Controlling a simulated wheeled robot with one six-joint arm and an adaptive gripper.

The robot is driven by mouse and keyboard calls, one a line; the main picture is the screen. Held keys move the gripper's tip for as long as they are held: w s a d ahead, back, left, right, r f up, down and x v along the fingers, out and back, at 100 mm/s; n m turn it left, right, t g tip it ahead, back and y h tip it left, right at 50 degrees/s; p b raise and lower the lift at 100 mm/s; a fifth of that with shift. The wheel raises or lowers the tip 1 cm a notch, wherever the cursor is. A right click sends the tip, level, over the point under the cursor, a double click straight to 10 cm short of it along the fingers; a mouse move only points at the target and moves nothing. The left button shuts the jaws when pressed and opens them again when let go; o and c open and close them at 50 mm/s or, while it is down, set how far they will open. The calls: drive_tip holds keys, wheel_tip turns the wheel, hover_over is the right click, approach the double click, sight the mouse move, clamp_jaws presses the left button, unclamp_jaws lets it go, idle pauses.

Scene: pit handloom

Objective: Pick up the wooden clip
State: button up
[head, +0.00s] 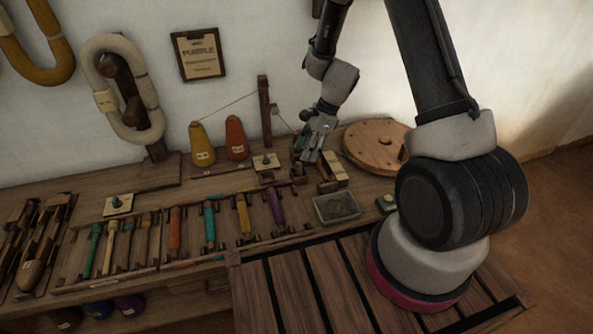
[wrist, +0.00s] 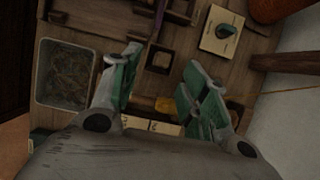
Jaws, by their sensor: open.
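My gripper (head: 310,148) is over the back of the bench in the head view, left of the round wooden disc. In the wrist view my gripper (wrist: 163,60) is open, its green-padded fingers apart with nothing held between them. A pale wooden piece with a dark stripe (head: 335,168) lies just right of and below the fingers in the head view; it may be the wooden clip, but I cannot tell. In the wrist view, a small orange-yellow piece (wrist: 165,104) shows between the finger bases, partly hidden by my gripper.
A grey tray (head: 337,207) of dark material stands in front of the gripper. The round wooden disc (head: 374,144) is to its right. Thread cones (head: 237,138) and an upright post (head: 264,108) stand to the left. A pale plate with a dark knob (wrist: 222,32) is near the right finger.

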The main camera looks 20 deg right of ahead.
sight(299, 163)
drive_tip(key=x, duration=0.7)
drive_tip(key=shift+w, duration=0.2)
drive_tip(key=shift+c, duration=0.4)
drive_tip(key=c, duration=0.8)
